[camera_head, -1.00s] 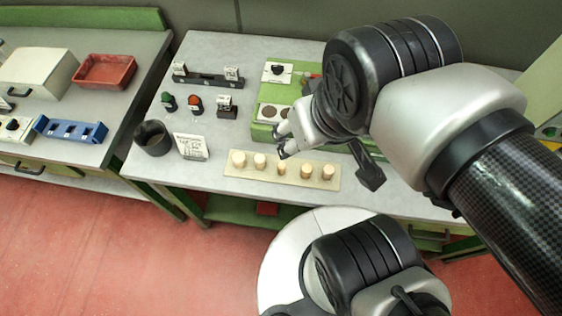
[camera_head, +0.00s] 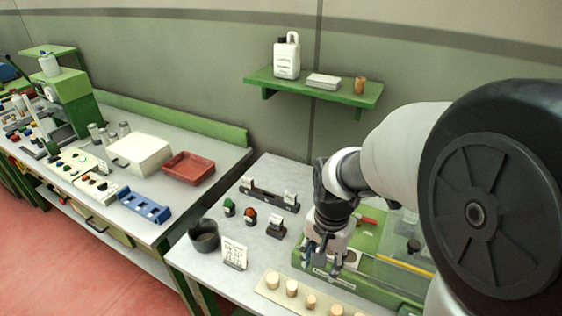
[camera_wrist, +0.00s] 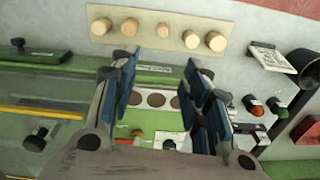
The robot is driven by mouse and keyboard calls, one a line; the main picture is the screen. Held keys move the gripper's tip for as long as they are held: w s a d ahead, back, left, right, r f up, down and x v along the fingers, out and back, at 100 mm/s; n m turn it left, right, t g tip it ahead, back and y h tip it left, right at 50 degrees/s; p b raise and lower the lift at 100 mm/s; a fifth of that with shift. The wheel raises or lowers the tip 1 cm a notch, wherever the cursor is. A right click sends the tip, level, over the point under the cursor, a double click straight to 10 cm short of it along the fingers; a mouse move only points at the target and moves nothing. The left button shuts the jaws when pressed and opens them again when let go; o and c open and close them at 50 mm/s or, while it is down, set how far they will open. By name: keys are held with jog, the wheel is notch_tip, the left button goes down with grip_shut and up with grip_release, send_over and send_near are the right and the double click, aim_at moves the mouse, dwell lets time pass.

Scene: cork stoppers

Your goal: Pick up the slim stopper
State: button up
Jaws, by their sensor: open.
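Several cork stoppers stand in a row on a pale board (camera_head: 262,289), which also shows in the wrist view (camera_wrist: 147,44). The slim stopper (camera_wrist: 163,30) is the narrowest and stands in the middle of the row; in the head view it is the third from the left (camera_head: 311,300). My gripper (camera_head: 322,262) is open and empty, pointing down near the front left of the green fixture, behind the board. In the wrist view its fingers (camera_wrist: 158,66) are spread, with the row beyond their tips. The right end of the row is cut off in the head view.
The green fixture (camera_wrist: 84,75) with dark round recesses lies below the fingers in the wrist view. A sign card (camera_head: 234,254), a dark cup (camera_head: 204,236) and coloured buttons (camera_head: 249,214) stand left of my gripper. A green shelf (camera_head: 312,91) hangs on the wall.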

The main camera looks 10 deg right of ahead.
notch_tip(320, 180, down, 2)
jog(key=b, duration=0.4)
send_near(312, 299)
jog(key=shift+m, duration=0.3)
jog(key=f, duration=0.5)
jog(key=shift+w+d+f, duration=0.2)
jog(key=shift+w+d, duration=0.05)
jog(key=shift+d, duration=0.1)
jog(key=f+b, duration=0.1)
jog(key=f, duration=0.2)
jog(key=f+b, duration=0.1)
jog(key=f, duration=0.1)
jog(key=shift+s+a+f+b, duration=0.15)
jog(key=shift+a+b, duration=0.2)
jog(key=shift+a, duration=0.05)
jog(key=shift+c, duration=0.4)
jog(key=c, duration=0.7)
